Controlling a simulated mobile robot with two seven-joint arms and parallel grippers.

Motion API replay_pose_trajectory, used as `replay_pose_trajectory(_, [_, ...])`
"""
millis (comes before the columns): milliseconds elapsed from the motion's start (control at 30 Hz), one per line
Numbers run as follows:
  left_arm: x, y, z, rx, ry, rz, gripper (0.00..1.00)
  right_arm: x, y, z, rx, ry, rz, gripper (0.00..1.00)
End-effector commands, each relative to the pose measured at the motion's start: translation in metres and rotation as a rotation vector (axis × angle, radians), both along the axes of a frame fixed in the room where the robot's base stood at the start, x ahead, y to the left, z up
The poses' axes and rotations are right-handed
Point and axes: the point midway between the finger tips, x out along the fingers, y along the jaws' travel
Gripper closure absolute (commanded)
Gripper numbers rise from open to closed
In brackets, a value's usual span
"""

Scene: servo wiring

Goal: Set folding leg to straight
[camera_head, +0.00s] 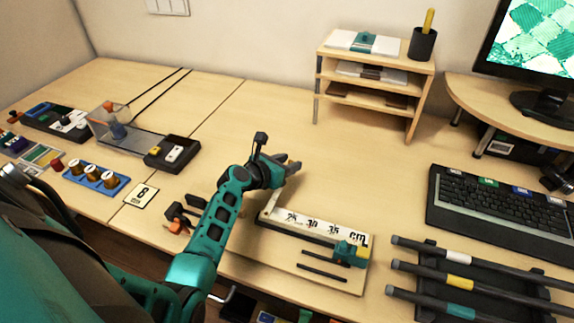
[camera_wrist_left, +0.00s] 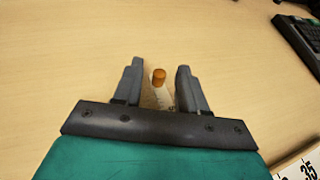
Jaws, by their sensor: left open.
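A board with a ruler scale (camera_head: 318,230) marked 25, 30, 35 and cm lies flat near the table's front edge. A pale narrow piece (camera_head: 270,206), which may be the folding leg, stands out from the board's left end at an angle. In the left wrist view a pale strip with an orange-brown round peg (camera_wrist_left: 159,77) at its tip lies between the fingers. My left gripper (camera_head: 292,168) is open over the far left side of the board, its fingers on either side of this strip. I cannot tell if they touch it. My right gripper is not in view.
A teal slider block (camera_head: 348,252) sits at the board's right end. Dark rods on a black rack (camera_head: 470,285) and a keyboard (camera_head: 500,212) are to the right. A wooden shelf (camera_head: 410,125) stands behind. The table between shelf and board is clear.

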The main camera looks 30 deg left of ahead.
Motion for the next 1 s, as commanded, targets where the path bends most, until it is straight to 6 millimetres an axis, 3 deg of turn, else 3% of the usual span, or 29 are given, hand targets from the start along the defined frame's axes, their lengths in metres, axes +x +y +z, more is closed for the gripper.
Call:
replay_pose_trajectory(267, [0.0006,0.0002,0.0,0.001,0.0,0.001,0.6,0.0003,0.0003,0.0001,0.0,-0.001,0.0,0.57])
replay_pose_trajectory(667, [0.0003,0.0003,-0.0001,0.001,0.0,0.001,0.99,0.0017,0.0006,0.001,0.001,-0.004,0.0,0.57])
replay_pose_trajectory(1000, [0.0002,0.0003,-0.0003,0.002,0.001,0.0,1.0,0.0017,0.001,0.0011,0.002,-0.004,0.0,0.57])
